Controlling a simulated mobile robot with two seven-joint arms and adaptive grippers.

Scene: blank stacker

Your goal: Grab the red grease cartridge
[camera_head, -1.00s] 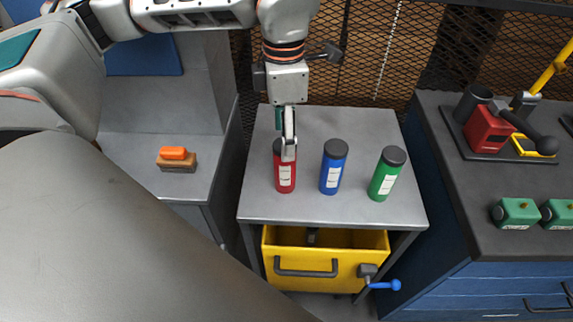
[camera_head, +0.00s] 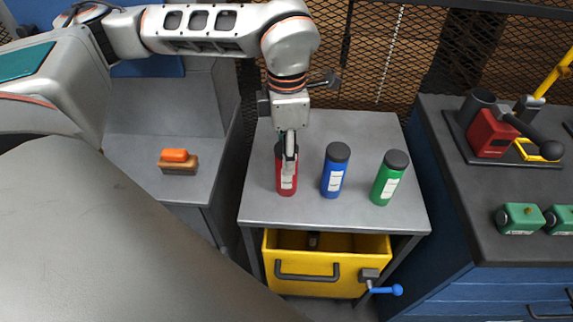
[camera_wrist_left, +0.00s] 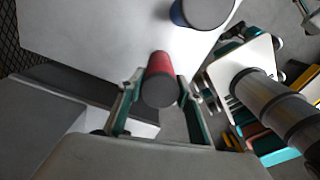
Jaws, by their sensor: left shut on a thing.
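The red grease cartridge (camera_head: 288,183) with a dark cap and white label stands upright at the left of a grey table (camera_head: 335,217). My left gripper (camera_head: 289,160) comes down on it from above and is shut on it, near its upper part. In the left wrist view the red cartridge (camera_wrist_left: 161,67) sits between the two fingers of the left gripper (camera_wrist_left: 160,95), its dark cap towards the camera. Its base appears to rest on the tabletop. My right gripper does not show.
A blue cartridge (camera_head: 333,176) and a green cartridge (camera_head: 387,184) stand to the right. A yellow drawer (camera_head: 345,285) is below. An orange-topped brush (camera_head: 178,163) lies on the left bench. A red device (camera_head: 488,133) stands on the right bench. Mesh fencing (camera_head: 365,60) is behind.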

